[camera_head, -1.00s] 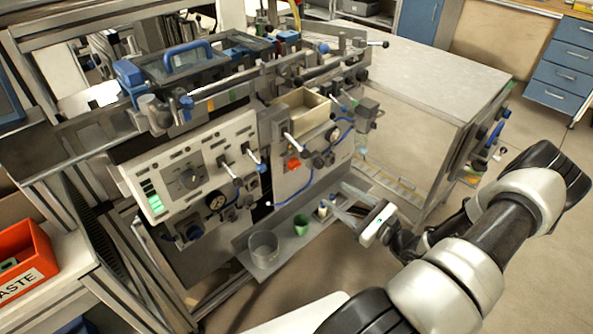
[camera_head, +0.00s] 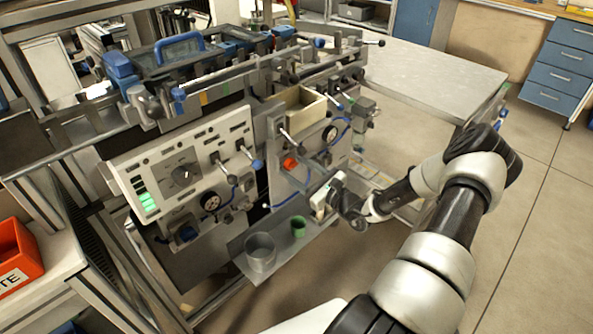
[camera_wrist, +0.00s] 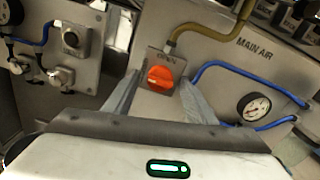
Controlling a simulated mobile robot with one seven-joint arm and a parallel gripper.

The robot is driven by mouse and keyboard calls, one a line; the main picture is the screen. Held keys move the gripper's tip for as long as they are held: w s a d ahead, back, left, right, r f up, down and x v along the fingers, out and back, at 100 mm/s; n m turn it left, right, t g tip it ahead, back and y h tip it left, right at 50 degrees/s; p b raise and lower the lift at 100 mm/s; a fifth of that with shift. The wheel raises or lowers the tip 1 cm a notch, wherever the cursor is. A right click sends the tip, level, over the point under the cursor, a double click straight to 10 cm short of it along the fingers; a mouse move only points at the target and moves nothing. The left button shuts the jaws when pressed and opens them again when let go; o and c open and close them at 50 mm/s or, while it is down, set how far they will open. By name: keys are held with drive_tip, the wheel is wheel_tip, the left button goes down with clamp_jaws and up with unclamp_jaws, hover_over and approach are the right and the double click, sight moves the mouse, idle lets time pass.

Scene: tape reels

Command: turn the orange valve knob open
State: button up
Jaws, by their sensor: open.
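The orange valve knob (camera_wrist: 160,77) sits on a small grey plate marked "OPEN" on the machine's panel. In the wrist view it lies ahead of my gripper (camera_wrist: 158,92), between the two fingers in the picture. In the head view the knob (camera_head: 290,163) shows as a small orange spot on the panel. My gripper (camera_head: 312,180) is in front of the panel, a little right of and below the knob. Its fingers are spread and empty. I cannot tell the exact gap between fingertips and knob; no contact shows.
A pressure gauge (camera_wrist: 254,107) and blue hoses (camera_wrist: 215,66) are right of the knob, under a "MAIN AIR" label. A brown hose (camera_wrist: 203,28) runs above it.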

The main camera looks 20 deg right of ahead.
drive_tip(key=c, duration=1)
drive_tip(key=shift+c, duration=0.2)
